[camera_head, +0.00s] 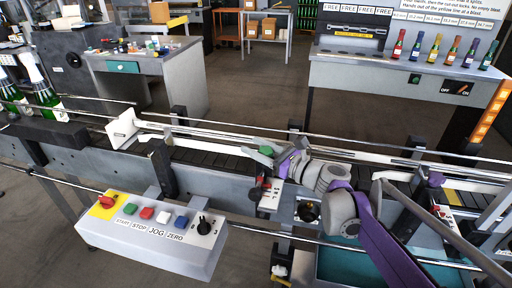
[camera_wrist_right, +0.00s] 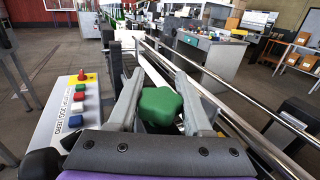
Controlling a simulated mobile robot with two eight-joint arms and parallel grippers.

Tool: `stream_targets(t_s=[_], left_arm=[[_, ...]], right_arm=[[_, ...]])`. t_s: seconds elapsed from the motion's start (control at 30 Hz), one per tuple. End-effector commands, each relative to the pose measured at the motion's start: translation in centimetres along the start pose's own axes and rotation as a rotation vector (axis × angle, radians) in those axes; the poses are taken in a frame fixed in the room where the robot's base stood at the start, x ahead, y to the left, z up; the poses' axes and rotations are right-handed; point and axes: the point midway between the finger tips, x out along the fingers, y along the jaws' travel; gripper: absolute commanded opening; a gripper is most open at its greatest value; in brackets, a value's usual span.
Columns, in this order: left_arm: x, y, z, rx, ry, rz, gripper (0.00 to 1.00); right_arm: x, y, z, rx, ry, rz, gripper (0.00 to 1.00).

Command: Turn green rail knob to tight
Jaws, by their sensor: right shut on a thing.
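The green rail knob (camera_head: 266,150) sits at the near side of the conveyor, about mid-picture in the head view. In the right wrist view the same lobed green knob (camera_wrist_right: 160,106) fills the gap between the two grey fingers. My right gripper (camera_head: 279,158) reaches it from the right and is shut on it. The fingers lie on either side of the knob in the right wrist view. The knob's underside and any tight mark are hidden. My left gripper is not in view.
A control box (camera_head: 153,244) with coloured buttons stands in front of the conveyor at the lower left. Long metal rails (camera_head: 330,147) run along the belt close to the knob. Green bottles (camera_head: 44,94) stand at the far left. A bench (camera_head: 400,77) with small coloured bottles stands behind.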

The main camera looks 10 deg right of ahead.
Motion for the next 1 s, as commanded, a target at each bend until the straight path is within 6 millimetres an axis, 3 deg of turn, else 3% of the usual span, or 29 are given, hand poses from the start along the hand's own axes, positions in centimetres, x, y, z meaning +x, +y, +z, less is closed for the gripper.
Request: stream_targets(t_s=[0.6,1.0], left_arm=[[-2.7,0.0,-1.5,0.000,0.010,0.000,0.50],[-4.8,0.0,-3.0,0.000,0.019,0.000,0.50]], right_arm=[[-0.2,-0.9,0.2,0.001,0.000,-0.368,0.00],[-0.4,-1.4,0.2,0.001,0.000,-0.498,0.00]])
